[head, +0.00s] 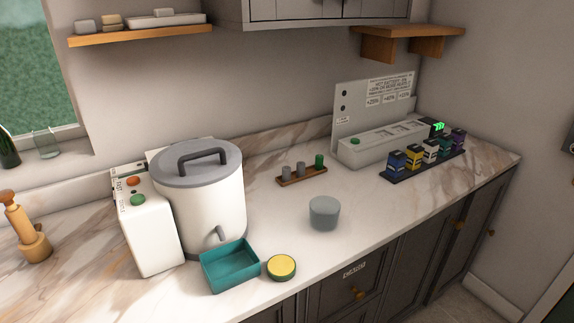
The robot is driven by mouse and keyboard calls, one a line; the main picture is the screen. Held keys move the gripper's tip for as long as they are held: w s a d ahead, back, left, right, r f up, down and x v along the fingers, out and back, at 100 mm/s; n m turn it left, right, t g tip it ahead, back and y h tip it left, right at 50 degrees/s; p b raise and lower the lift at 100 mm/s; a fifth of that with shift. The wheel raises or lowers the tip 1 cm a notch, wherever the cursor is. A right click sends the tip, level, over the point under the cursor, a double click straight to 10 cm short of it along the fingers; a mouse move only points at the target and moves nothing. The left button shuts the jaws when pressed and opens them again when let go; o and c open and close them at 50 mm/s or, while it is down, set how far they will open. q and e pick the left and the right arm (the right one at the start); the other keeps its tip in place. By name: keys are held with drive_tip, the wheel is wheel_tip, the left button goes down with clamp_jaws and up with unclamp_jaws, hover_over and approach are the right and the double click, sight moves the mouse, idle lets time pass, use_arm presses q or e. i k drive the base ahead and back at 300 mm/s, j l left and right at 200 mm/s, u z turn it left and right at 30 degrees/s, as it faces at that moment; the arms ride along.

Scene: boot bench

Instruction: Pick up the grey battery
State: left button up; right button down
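Several small block-shaped batteries stand in a row in a dark tray (400,180) at the right of the counter. They include a blue one (396,163), a yellow one (413,158), a pale grey or white one (430,152) and a purple one (458,139); another dark one is partly hidden between them. The pale block looks closest to a grey battery, but its exact colour is hard to tell. Two small grey cylinders (287,170) and a green one (319,161) stand on a wooden strip (303,177). Neither of my grippers is in view.
A grey charger-like box (380,147) with a signed back panel (370,103) stands behind the tray. A grey round tub (324,213), teal tray (230,268), yellow-topped tin (281,267) and large white urn (212,210) stand on the counter. The marble right of the tub is clear.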

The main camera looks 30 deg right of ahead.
sight(300, 166)
drive_tip(key=i+l, duration=0.1)
drive_tip(key=l, duration=0.45)
drive_tip(key=i+l, duration=0.1)
drive_tip(key=l, duration=0.4)
drive_tip(key=i+l, duration=0.1)
drive_tip(key=l, duration=0.45)
drive_tip(key=i+l, duration=0.1)
drive_tip(key=l, duration=0.45)
drive_tip(key=i+l, duration=0.1)
drive_tip(key=l, duration=0.4)
drive_tip(key=i+l, duration=0.15)
drive_tip(key=l, duration=0.4)
drive_tip(key=i+l, duration=0.1)
drive_tip(key=l, duration=0.45)
drive_tip(key=i+l, duration=0.1)
drive_tip(key=l, duration=0.4)
